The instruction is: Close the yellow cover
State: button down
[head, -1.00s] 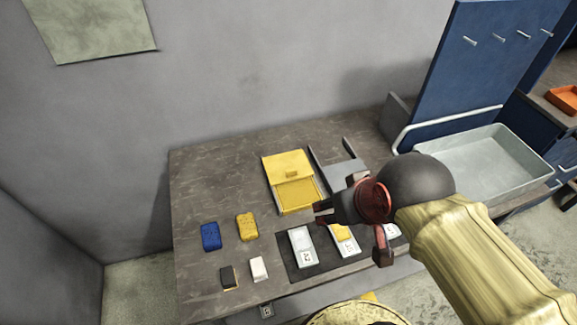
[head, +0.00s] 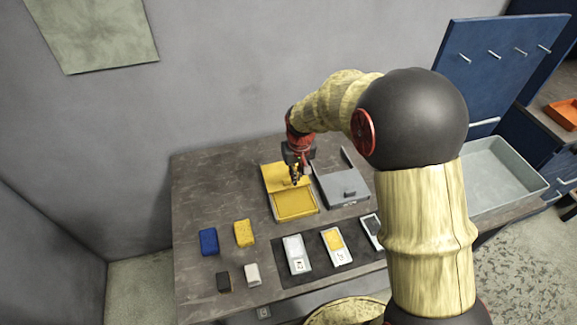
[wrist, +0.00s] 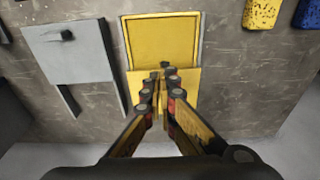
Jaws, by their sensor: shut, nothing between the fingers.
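The yellow cover (head: 273,172) is at the rear half of a yellow box, and the framed yellow front part (head: 294,205) of the box is uncovered. In the wrist view the cover (wrist: 190,80) lies below the framed yellow part (wrist: 162,40). My gripper (head: 297,182) is shut and empty, over the cover near its handle. In the wrist view my gripper (wrist: 160,82) hides part of the cover. Whether the fingertips touch the handle I cannot tell.
A grey box (head: 335,182) with a knob stands just right of the yellow one. Blue (head: 208,240) and yellow (head: 244,233) blocks lie to the left. A dark mat (head: 315,265) with several labelled pieces lies in front. A wall stands behind the table (head: 205,180).

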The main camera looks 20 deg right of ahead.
jog(key=w+f, duration=0.2)
jog(key=w, duration=0.3)
notch_tip(320, 180, up, 3)
jog(key=t, duration=0.2)
send_over(287, 174)
jog(key=s, duration=0.1)
jog(key=b+x, duration=0.1)
jog(key=x, duration=0.9)
jog(key=shift+w+f, duration=0.1)
jog(key=s, duration=0.3)
jog(key=shift+r, duration=0.3)
jog(key=shift+s, duration=0.5)
jog(key=s, duration=1.2)
jog(key=shift+d, duration=0.1)
jog(key=shift+s+f, duration=0.15)
jog(key=shift+s, duration=0.05)
